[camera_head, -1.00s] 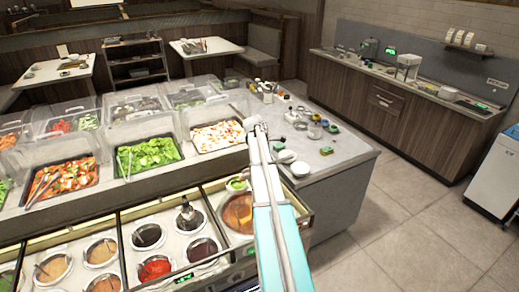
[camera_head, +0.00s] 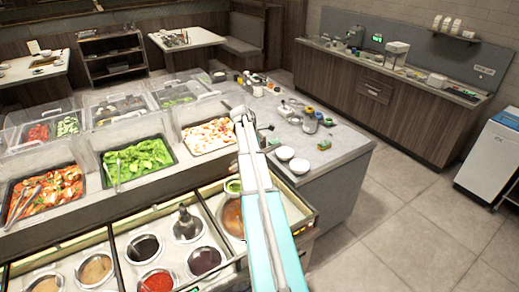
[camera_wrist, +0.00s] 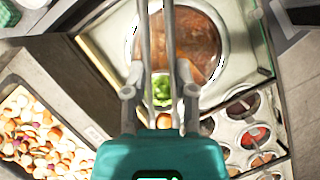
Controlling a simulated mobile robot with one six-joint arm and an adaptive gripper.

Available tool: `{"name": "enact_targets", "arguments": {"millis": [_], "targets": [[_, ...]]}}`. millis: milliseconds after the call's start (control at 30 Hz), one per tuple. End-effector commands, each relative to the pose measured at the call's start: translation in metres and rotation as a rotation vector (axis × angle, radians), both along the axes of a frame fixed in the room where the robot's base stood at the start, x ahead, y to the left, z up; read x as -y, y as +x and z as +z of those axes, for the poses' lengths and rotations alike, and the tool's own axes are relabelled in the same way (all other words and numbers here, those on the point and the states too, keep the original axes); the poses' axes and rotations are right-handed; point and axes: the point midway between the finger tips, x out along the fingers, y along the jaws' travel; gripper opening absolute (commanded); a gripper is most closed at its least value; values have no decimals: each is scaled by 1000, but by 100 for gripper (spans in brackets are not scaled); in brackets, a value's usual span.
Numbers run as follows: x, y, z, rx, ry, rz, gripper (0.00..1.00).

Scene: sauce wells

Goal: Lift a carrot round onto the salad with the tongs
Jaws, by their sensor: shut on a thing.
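My gripper (camera_wrist: 160,82) is shut on two slim grey bars, apparently the tongs (camera_wrist: 146,40), which run out of the top of the wrist view. Their far ends are out of frame. Beneath them a small dish of green salad (camera_wrist: 160,92) shows between the fingers; it also shows in the head view (camera_head: 233,186). A small orange round patch, perhaps a carrot round (camera_wrist: 163,121), lies below the greens, partly hidden by my gripper. I cannot tell whether the tongs grip anything. In the head view my arm hides the gripper.
A brown well (camera_head: 231,217) and several sauce wells (camera_head: 157,283) lie in front. Trays of leaves (camera_head: 140,158), orange pieces (camera_head: 62,188) and pale pieces (camera_head: 210,135) stand behind, with clear guards. A counter (camera_head: 335,150) with small bowls is right. Floor is open at the right.

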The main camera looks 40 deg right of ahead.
Motion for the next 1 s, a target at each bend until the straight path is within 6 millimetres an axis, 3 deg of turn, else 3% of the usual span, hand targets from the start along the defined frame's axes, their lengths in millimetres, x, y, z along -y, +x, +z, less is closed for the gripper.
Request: {"name": "enact_targets", "arguments": {"millis": [567, 1000], "targets": [[7, -7, -5, 0, -1, -14, 0], [8, -7, -37, 0, 0, -15, 0]]}}
